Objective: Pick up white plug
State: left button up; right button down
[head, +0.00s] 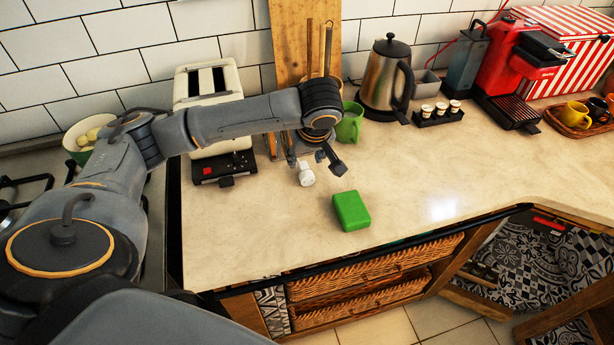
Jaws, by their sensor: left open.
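The white plug (306,174) is a small white piece on the beige counter, left of the green block. My left arm reaches in from the left across the counter. My left gripper (318,164) is open and sits right at the plug, with one dark finger to the right of it. The other finger is partly hidden behind the wrist. I cannot tell whether the fingers touch the plug. My right gripper is not in view.
A green block (351,211) lies near the counter's front edge. A toaster (208,88), a green mug (350,122) and a kettle (387,76) stand behind. A red coffee machine (519,62) is at back right. The counter's right middle is clear.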

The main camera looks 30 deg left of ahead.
aim_at(305, 167)
pick_arm(q)
jog(key=shift+w+a+f, duration=0.1)
jog(key=shift+a+f, duration=0.05)
jog(key=shift+f, duration=0.4)
jog(key=x, duration=0.3)
jog(key=shift+f+p, duration=0.35)
jog(key=shift+w+a+f, duration=0.1)
jog(key=shift+w+f, duration=0.05)
jog(key=shift+f, duration=0.15)
grip_shut()
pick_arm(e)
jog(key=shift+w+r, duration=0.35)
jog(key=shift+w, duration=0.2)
